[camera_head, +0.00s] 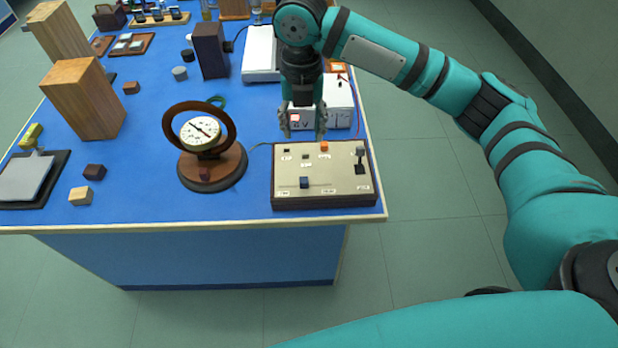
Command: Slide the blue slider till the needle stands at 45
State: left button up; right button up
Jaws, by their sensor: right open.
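The control box (339,184) is beige on top with a dark base and sits at the table's front right corner. The blue slider (304,182) stands on its front left part. An orange knob (324,146) and a grey lever (360,152) are also on the box. The round dial (201,133) with a dark needle stands left of the box in a wooden ring; its numbers are too small to read. My right gripper (304,134) is open and points down above the back edge of the box, apart from the blue slider. My left gripper is not in view.
A white power supply (338,108) with a red display stands right behind my right gripper. Wooden blocks (85,100) stand at the left. Small cubes (80,196) and a clipboard-like plate (27,178) lie front left. The blue tabletop (135,165) is clear between them and the dial.

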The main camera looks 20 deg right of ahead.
aim_at(304, 179)
notch_tip(304, 179, down, 16)
jog(key=shift+f+p, duration=0.2)
jog(key=shift+p, duration=0.8)
jog(key=shift+f, duration=0.45)
grip_shut()
